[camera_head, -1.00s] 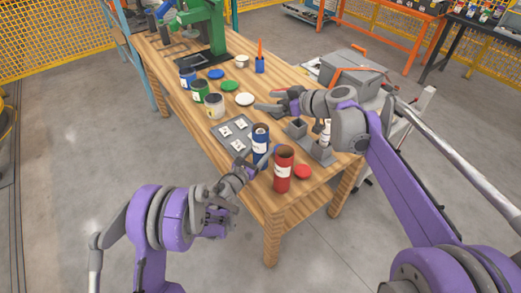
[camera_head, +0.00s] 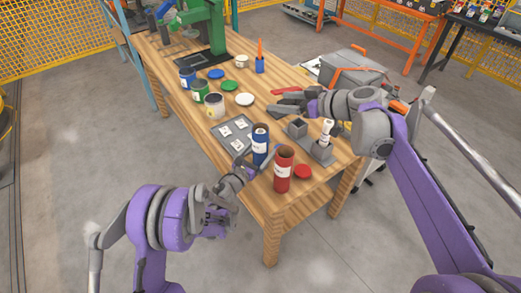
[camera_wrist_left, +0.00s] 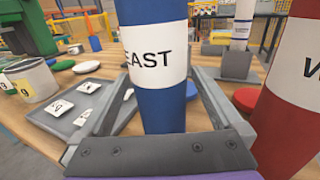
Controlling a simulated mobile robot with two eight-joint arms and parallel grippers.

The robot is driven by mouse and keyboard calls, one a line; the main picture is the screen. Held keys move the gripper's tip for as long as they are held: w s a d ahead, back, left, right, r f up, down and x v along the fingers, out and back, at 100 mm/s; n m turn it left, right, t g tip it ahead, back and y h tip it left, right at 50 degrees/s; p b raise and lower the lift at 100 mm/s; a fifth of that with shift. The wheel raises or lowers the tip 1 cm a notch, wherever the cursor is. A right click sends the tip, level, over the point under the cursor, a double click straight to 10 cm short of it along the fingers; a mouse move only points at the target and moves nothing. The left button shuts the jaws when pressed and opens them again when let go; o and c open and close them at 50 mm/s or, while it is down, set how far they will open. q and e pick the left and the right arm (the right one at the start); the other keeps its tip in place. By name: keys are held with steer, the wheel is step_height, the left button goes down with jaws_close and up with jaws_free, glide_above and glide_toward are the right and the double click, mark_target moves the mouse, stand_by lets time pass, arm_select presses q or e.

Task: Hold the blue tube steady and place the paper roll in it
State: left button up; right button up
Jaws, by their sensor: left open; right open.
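The blue tube (camera_head: 260,146) stands upright near the front of the wooden table, with a white label reading "EAST" in the left wrist view (camera_wrist_left: 160,100). My left gripper (camera_head: 252,160) is open, with one finger on each side of the tube; I cannot tell whether they touch it. The white paper roll (camera_head: 326,131) stands upright in a grey holder (camera_head: 321,150) right of the tube. It also shows in the left wrist view (camera_wrist_left: 242,22). My right gripper (camera_head: 289,102) is open and empty, above the table behind the holder.
A red tube (camera_head: 284,171) stands close to the right of the blue one, with a red lid (camera_head: 303,172) beside it. A grey tray (camera_head: 235,134) with white labelled pieces lies left. Several cans and lids stand farther back, before a green machine (camera_head: 207,27).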

arm_select(q)
steer(key=v, duration=1.2)
steer(key=shift+a, duration=0.1)
